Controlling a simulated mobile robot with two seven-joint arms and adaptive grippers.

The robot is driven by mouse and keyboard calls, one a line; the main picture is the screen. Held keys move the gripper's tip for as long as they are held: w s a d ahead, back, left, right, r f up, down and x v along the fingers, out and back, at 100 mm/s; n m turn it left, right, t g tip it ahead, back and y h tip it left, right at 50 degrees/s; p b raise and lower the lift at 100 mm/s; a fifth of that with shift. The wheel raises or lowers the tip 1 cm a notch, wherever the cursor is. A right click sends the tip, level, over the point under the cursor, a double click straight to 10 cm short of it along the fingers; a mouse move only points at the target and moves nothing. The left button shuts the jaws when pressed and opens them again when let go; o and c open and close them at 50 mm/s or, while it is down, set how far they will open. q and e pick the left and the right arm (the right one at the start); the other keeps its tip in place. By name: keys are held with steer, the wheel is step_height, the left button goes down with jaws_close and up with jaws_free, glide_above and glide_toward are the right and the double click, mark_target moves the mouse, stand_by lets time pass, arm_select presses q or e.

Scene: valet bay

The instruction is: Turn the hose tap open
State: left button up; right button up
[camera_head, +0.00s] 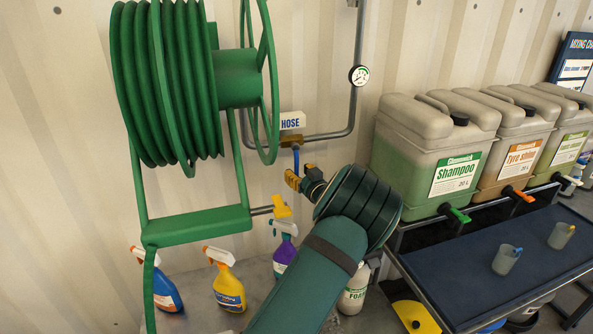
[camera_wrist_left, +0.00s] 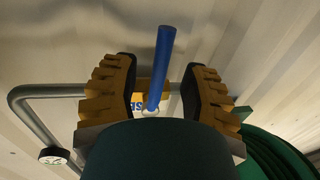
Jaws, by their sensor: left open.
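The hose tap has a brass body (camera_head: 295,143) under a white HOSE sign (camera_head: 292,120). Its blue lever (camera_head: 296,160) points down from the body. In the left wrist view, which looks turned upside down, the blue lever (camera_wrist_left: 162,65) runs between the two yellow fingers with black pads. My left gripper (camera_head: 292,178) is just below the tap. It also shows in the left wrist view (camera_wrist_left: 161,90), with a gap on both sides of the lever, so it is open around the lever and not closed on it. The lever's depth between the pads is hard to tell.
A green hose reel (camera_head: 240,80) stands close on the left. A grey pipe with a pressure gauge (camera_head: 359,75) runs on the right. Several spray bottles, one yellow (camera_head: 229,289), stand below. Chemical canisters, one marked Shampoo (camera_head: 440,150), sit above a dark tray (camera_head: 450,290).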

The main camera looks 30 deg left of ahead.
arm_select(q)
steer(key=shift+x, duration=0.9)
jaws_close()
